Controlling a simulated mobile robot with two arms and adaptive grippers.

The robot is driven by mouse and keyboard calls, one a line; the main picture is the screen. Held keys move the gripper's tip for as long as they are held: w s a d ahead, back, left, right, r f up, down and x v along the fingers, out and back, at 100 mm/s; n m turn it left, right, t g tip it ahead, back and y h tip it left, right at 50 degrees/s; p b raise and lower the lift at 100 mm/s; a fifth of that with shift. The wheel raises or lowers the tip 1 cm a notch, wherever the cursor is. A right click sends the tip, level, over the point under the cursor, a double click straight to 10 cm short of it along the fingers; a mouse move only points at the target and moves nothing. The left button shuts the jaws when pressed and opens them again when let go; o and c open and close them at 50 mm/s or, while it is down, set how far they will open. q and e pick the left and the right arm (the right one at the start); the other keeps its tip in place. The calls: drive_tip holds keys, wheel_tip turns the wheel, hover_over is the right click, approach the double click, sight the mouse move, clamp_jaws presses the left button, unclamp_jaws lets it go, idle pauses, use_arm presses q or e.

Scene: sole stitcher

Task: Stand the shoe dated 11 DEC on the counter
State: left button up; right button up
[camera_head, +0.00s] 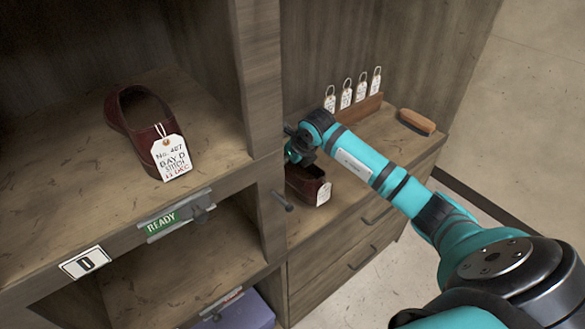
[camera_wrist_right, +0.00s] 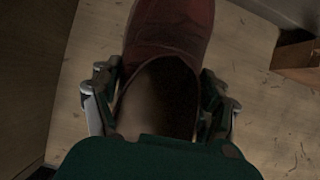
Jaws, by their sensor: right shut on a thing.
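A dark red shoe (camera_head: 128,112) stands on the upper shelf at the left. Its white tag (camera_head: 170,158) reads about "No. 407, BAY D, STITCH", with a red date that looks like 11 DEC. A second dark red shoe (camera_head: 303,184) is at the counter (camera_head: 360,155), with a tag (camera_head: 323,194) too small to read. My right gripper (camera_head: 300,152) is shut on this second shoe, which also shows in the wrist view (camera_wrist_right: 170,30), a finger on each side of its opening. I cannot tell whether its sole touches the counter. My left gripper is out of view.
Several white tags (camera_head: 360,90) stand in a wooden holder (camera_head: 358,110) at the counter's back. A brush (camera_head: 417,121) lies to the right. A wooden post (camera_head: 258,80) divides shelf from counter. A green READY sign (camera_head: 163,223) and a purple box (camera_head: 245,312) are at left.

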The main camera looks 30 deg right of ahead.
drive_tip(key=shift+w+a+f, duration=0.1)
drive_tip(key=shift+f, duration=0.15)
wheel_tip(320, 180, down, 3)
drive_tip(key=shift+a+f, duration=0.1)
drive_tip(key=o, duration=1.6)
drive_tip(key=shift+f, duration=0.1)
drive_tip(key=shift+c, duration=0.2)
drive_tip(key=shift+r, duration=0.2)
drive_tip(key=v, duration=1)
drive_tip(key=shift+s+r, duration=0.1)
drive_tip(key=shift+s, duration=0.1)
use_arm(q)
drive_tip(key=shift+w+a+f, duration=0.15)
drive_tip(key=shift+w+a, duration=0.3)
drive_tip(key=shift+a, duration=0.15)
use_arm(e)
drive_tip(key=shift+s+r, duration=0.35)
drive_tip(key=shift+r, duration=0.25)
drive_tip(key=shift+f, duration=0.1)
